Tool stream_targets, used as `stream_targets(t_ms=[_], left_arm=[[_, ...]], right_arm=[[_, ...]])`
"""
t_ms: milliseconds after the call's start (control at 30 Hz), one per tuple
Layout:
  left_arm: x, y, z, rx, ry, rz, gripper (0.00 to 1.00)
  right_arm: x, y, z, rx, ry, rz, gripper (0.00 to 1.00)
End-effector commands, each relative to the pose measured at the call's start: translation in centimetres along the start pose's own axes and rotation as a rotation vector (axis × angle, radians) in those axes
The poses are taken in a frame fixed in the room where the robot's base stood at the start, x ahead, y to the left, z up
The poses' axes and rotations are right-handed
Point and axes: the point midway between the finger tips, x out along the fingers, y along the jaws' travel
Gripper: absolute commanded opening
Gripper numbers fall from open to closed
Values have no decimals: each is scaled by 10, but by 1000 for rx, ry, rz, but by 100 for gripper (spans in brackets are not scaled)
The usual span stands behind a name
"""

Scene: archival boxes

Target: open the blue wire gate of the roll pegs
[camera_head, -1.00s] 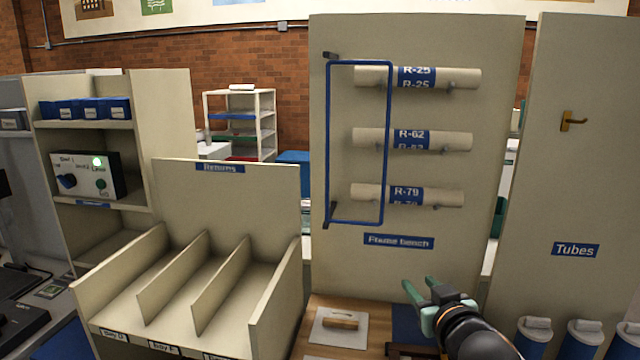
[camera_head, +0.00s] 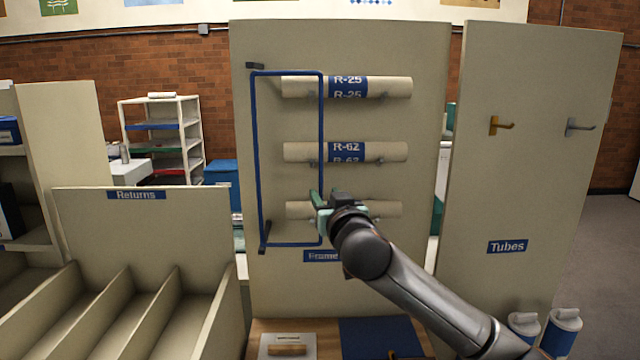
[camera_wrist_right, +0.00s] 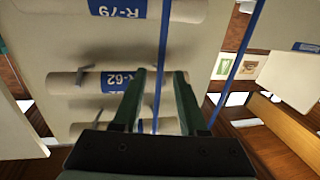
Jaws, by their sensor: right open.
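The blue wire gate (camera_head: 321,120) is a tall rectangular loop on the beige peg panel (camera_head: 420,120), hung from dark brackets at its left side. Its right upright crosses in front of the cream rolls R-25 (camera_head: 395,88), R-62 (camera_head: 395,152) and R-79 (camera_head: 295,210). My right gripper (camera_head: 318,196) is open at the lower part of that upright, in front of R-79, partly hiding that roll. In the wrist view the gate's upright (camera_wrist_right: 164,50) runs between the open green fingers (camera_wrist_right: 160,75); contact cannot be told. My left gripper is not in view.
The Returns rack (camera_head: 140,230) with its dividers stands left of the panel. A wooden bench top (camera_head: 262,326) lies below the gate.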

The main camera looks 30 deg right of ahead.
Motion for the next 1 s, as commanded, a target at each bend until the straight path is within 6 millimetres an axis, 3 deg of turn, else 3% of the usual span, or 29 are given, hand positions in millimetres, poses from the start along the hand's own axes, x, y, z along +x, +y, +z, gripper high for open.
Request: stream_targets(t_ms=[100, 300, 733, 1000], left_arm=[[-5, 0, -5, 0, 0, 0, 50], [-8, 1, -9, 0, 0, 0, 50], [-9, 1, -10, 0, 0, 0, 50], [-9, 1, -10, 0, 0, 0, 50]], right_arm=[[19, 0, -3, 1, 0, 2, 42], [40, 0, -2, 1, 1, 1, 42], [47, -1, 0, 1, 1, -1, 42], [47, 0, 0, 1, 1, -1, 13]])
